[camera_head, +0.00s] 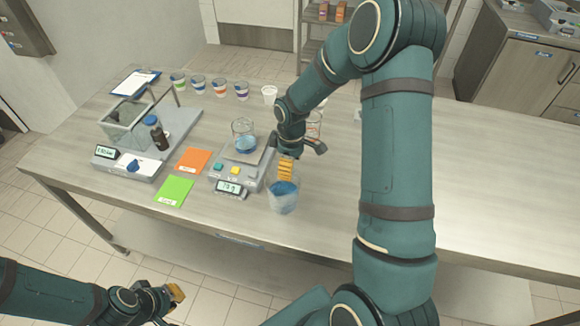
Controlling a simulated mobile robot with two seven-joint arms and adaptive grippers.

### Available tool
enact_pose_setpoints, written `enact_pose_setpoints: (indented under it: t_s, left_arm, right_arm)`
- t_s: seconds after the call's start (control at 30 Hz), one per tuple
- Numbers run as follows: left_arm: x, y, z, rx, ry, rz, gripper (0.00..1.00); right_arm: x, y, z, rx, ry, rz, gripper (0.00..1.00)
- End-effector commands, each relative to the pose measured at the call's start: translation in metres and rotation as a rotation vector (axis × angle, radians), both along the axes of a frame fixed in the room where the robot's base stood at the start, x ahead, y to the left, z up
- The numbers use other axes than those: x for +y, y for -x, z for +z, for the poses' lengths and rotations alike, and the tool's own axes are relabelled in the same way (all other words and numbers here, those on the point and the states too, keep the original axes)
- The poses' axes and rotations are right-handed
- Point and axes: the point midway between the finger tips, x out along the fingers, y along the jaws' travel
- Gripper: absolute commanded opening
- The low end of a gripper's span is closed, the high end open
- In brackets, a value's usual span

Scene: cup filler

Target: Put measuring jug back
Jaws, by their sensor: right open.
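A clear jug (283,201) with blue liquid stands upright on the table near its front edge, right of the small scale; I take it to be the measuring jug. My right gripper (298,160) is open beside the jug's top, one ridged yellow finger pad seen at the rim. I cannot tell whether the pad touches the jug. A clear beaker (244,143) with blue liquid stands on the small scale (229,186). My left gripper (172,304) is low in front of the table, away from the objects, and appears open and empty.
A larger balance (135,165) with a glass shield and dark bottle (157,133) stands at left. Orange (193,160) and green (174,190) cards lie between the scales. Several small cups (220,86) line the back. The table's right side is clear.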

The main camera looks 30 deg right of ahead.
Motion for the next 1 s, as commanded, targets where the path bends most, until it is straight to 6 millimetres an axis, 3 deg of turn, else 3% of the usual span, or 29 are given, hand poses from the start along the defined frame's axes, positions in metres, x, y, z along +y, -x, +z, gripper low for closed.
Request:
enact_pose_setpoints:
  t_s: [0.3, 0.5, 0.7, 1.0]
  left_arm:
    - [0.0, 0.0, 0.007, 0.001, 0.001, 0.0, 0.0]
    - [0.0, 0.0, 0.009, 0.001, 0.002, -0.001, 0.0]
    - [0.0, 0.001, 0.01, 0.001, 0.002, -0.001, 0.0]
    - [0.0, 0.001, 0.01, 0.001, 0.002, -0.001, 0.0]
  right_arm:
    - [-0.003, -0.003, 0.067, -0.005, 0.001, 0.0, 0.66]
    - [-0.005, -0.003, 0.097, -0.003, 0.0, 0.0, 0.66]
    - [-0.005, -0.003, 0.109, 0.0, 0.0, 0.001, 0.66]
    - [-0.005, -0.003, 0.11, 0.0, 0.0, 0.001, 0.66]
